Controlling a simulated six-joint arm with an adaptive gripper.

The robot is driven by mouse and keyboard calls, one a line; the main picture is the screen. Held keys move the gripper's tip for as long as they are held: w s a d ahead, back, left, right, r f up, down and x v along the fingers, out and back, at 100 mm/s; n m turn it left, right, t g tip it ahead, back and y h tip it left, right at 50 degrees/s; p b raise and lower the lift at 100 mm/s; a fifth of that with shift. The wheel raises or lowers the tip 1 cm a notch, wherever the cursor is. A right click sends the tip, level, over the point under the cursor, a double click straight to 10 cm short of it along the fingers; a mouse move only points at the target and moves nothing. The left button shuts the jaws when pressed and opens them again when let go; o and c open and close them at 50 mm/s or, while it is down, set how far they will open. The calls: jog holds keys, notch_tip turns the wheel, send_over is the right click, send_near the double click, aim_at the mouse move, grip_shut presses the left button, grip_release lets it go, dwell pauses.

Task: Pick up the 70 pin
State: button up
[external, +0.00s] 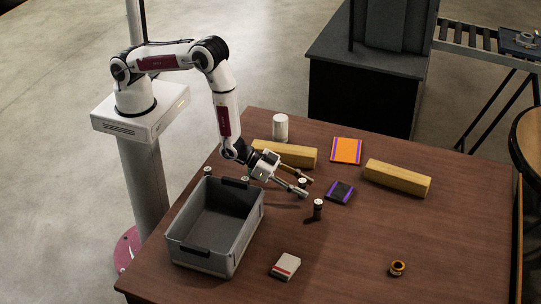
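Several small dark cylinders with pale tops, which look like pins, stand on the table; no size marking can be read, so I cannot tell which is the 70 pin. One pin (302,182) appears between the fingers of my gripper (307,187). The fingers are spread and low over the table; I cannot tell whether they touch it. A taller-looking pin (318,208) stands just in front and right of the fingertips. Two more pins, one at the left (208,171) and one beside the bin's back edge (245,180), are partly hidden.
A grey open bin (262,207) stands left of my gripper. Wooden blocks (398,177) (300,155), a white cylinder (280,128), an orange packet (346,150), a dark packet (340,192), a small box (285,266) and a ring (397,268) lie around. The table's right front is mostly clear.

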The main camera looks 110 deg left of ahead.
aim_at(303, 181)
dwell(0.5)
grip_shut()
jog(key=shift+r, duration=0.2)
jog(key=shift+r, duration=4.85)
